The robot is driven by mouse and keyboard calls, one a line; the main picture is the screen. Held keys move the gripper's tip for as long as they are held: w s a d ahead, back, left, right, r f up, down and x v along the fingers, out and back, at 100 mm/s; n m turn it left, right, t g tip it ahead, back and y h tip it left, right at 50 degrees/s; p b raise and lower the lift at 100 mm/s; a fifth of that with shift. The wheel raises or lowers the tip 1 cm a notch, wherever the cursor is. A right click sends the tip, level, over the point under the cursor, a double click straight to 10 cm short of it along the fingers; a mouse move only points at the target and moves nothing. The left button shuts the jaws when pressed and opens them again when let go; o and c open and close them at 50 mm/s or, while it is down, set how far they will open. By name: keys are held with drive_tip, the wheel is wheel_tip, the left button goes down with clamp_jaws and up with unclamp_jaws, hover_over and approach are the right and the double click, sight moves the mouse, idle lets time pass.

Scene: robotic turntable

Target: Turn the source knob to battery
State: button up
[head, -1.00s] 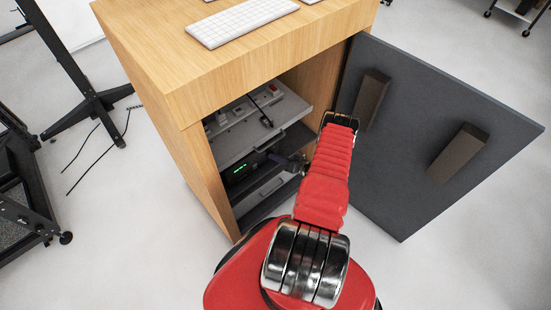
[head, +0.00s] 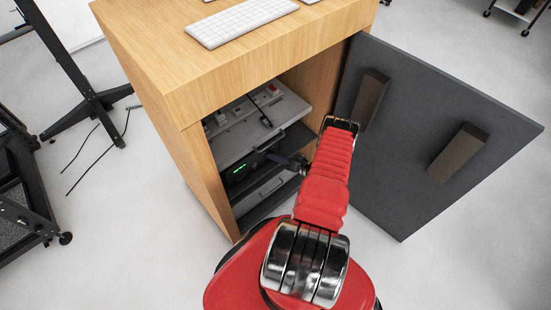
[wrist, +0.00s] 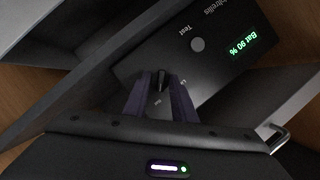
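The dark source knob (wrist: 161,80) sits on the face of a black power unit (wrist: 205,65) and shows in the wrist view between my two fingertips. My gripper (wrist: 162,86) has its purple fingers apart, one on each side of the knob. I cannot tell whether they press on it. Small labels beside the knob are too small to read. The unit has a round button marked Test (wrist: 197,44) and a green display (wrist: 244,44) reading Bat 90 %. In the head view my gripper (head: 280,159) is at the unit (head: 240,172), and the knob cannot be made out.
The unit is inside a wooden cabinet (head: 150,75), under a grey shelf (head: 235,140) with switches and a cable. The dark cabinet door (head: 420,110) stands open to the right of my arm. A metal handle (wrist: 279,138) is close on the right in the wrist view.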

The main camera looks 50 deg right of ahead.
drive_tip(key=shift+o, duration=0.3)
drive_tip(key=shift+r, duration=0.1)
drive_tip(key=v, duration=1.3)
drive_tip(key=shift+s, duration=0.35)
drive_tip(key=shift+d, duration=0.1)
